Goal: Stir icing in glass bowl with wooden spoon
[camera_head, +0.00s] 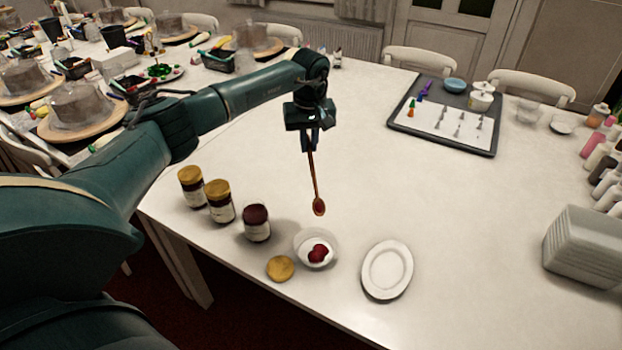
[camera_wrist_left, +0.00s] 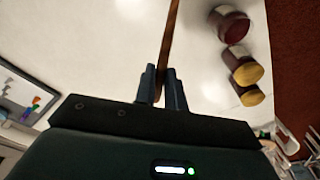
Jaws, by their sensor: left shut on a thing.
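A small glass bowl (camera_head: 317,249) stands near the table's front edge with white icing and a dark red blob (camera_head: 318,254) in it. My left gripper (camera_head: 310,148) is shut on the handle of a wooden spoon (camera_head: 319,206), which hangs bowl-end down in the air above and beyond the glass bowl, apart from it. In the left wrist view the spoon handle (camera_wrist_left: 172,40) sits between the two fingers (camera_wrist_left: 163,88); the spoon's head is out of that view. My right gripper is not in view.
A dark red jar (camera_head: 257,223) and two yellow-lidded jars (camera_head: 219,202) stand left of the bowl. A yellow lid (camera_head: 280,268) lies beside it, and a white oval plate (camera_head: 387,269) lies to its right. A dark tray (camera_head: 483,146) with piping tips lies farther back. The table's middle is clear.

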